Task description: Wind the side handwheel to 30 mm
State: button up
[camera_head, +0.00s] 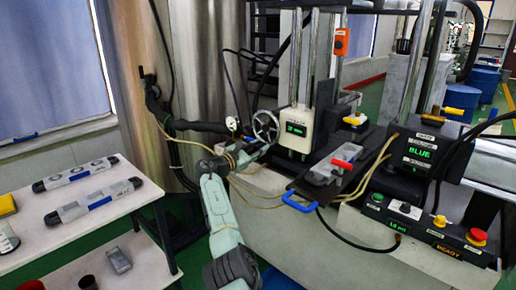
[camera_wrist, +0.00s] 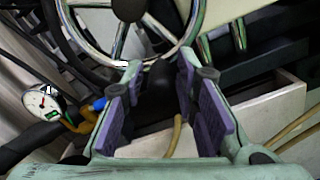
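The side handwheel (camera_head: 265,126) is a spoked metal wheel on the left side of a white machine housing. In the wrist view the lower part of its shiny rim (camera_wrist: 88,48) and its spokes fill the top. My gripper (camera_wrist: 158,72) is open, its purple-padded fingers apart, with the rim just beyond the fingertips. I cannot tell whether they touch it. In the head view my gripper (camera_head: 264,148) is just below the wheel, partly hidden by my arm. A small green display (camera_head: 296,129) is on the housing beside the wheel; its digits are too small to read.
A dial gauge (camera_wrist: 42,103) is left of my gripper. Cables and hoses hang around the wheel. A black tray with a blue handle (camera_head: 299,203) juts out to the right. A control box reading BLUE (camera_head: 423,152) stands farther right. A white table (camera_head: 98,220) is at left.

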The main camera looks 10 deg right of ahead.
jog(key=shift+o, duration=0.9)
jog(key=v, duration=1.2)
